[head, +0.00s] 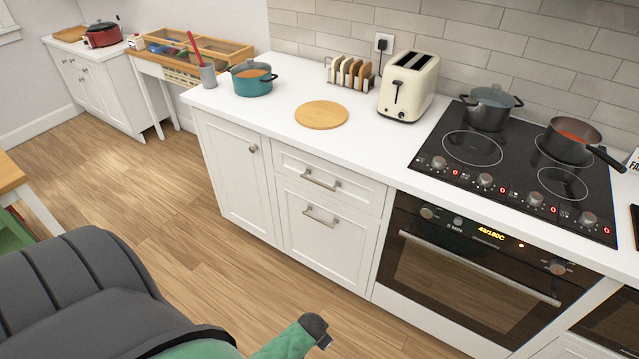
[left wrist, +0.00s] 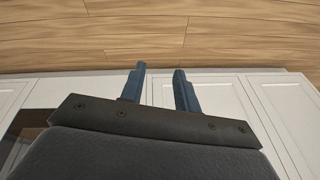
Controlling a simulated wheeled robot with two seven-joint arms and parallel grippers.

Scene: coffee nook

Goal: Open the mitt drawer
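Two white drawer fronts sit one above the other under the counter in the head view: a shallow upper drawer (head: 359,188) and a deeper lower drawer (head: 330,244). Both are shut, each with a metal bar handle, the upper handle (head: 320,180) and the lower handle (head: 320,216). No label shows which is the mitt drawer. My left gripper (left wrist: 159,72) is open and empty in the left wrist view, its two blue fingers apart over white cabinet fronts (left wrist: 232,97) and the floor edge. My right gripper is not in view.
Left of the drawers is a white cabinet door (head: 235,180) with a knob; right is an oven (head: 470,275) with a bar handle. The counter holds a teal pot (head: 252,82), round board (head: 321,114), toaster (head: 408,88) and hob pans. The wooden floor (head: 200,240) before the cabinets is clear.

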